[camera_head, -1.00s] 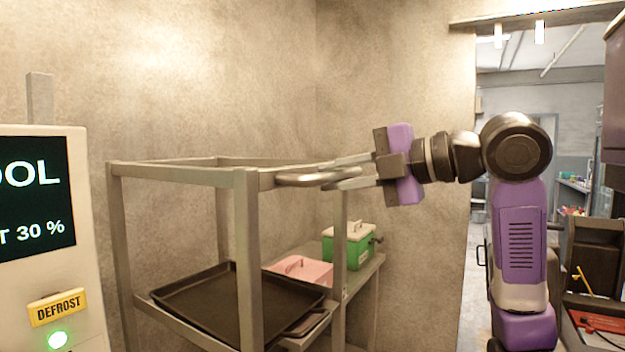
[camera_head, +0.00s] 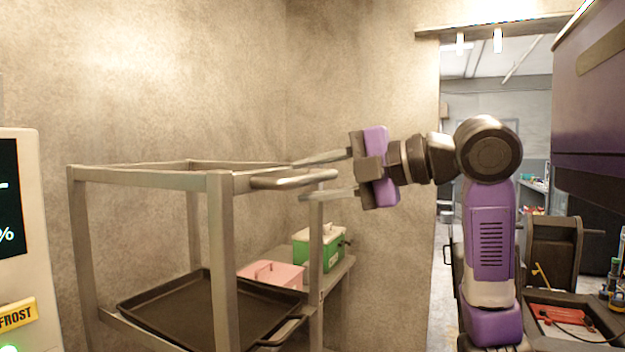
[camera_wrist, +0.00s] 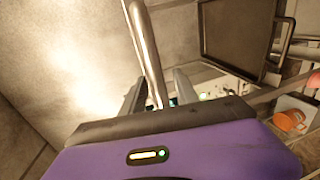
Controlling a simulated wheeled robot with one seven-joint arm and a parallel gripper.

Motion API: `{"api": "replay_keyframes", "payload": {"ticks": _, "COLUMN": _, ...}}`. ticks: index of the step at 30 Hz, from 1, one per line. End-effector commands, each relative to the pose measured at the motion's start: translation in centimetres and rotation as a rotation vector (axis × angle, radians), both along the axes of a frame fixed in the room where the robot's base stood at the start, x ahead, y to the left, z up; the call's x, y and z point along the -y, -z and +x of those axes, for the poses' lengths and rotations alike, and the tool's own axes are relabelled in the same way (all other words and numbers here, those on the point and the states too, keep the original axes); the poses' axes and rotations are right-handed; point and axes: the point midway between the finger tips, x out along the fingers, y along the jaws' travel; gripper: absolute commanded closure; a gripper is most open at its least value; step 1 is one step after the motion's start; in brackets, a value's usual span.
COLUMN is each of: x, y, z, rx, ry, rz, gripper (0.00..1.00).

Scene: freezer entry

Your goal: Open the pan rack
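The pan rack (camera_head: 222,260) is a grey metal frame with a bar handle (camera_head: 290,181) on its top rail. A dark pan (camera_head: 190,305) lies on the shelf below; a dark tray shows in the wrist view (camera_wrist: 240,35). My gripper (camera_head: 298,182) is at the handle with its fingers spread, one above and one below the bar. In the wrist view the handle (camera_wrist: 147,45) runs between my two fingers (camera_wrist: 158,80). I cannot tell whether either finger touches it.
A pink box (camera_head: 272,274) and a green box (camera_head: 320,250) sit on a shelf behind the rack. A control panel (camera_head: 22,220) stands at the left edge. Bare wall is behind. A doorway and a cart (camera_head: 560,325) with red items are at right.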

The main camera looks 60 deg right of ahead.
Motion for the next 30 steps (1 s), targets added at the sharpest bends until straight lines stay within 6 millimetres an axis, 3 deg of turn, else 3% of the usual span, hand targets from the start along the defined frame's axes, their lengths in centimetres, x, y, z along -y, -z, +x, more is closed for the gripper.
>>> {"api": "replay_keyframes", "payload": {"ticks": 7, "x": 0.1, "y": -0.2, "z": -0.9, "rx": 0.002, "ry": 0.002, "rz": 0.000, "gripper": 0.63}}
{"api": "replay_keyframes", "payload": {"ticks": 21, "x": 0.3, "y": -1.5, "z": -7.3, "rx": 0.001, "ry": 0.002, "rz": 0.000, "gripper": 0.63}}
{"api": "replay_keyframes", "payload": {"ticks": 30, "x": 0.3, "y": -1.6, "z": -7.7, "rx": 0.000, "ry": 0.000, "rz": 0.000, "gripper": 0.63}}
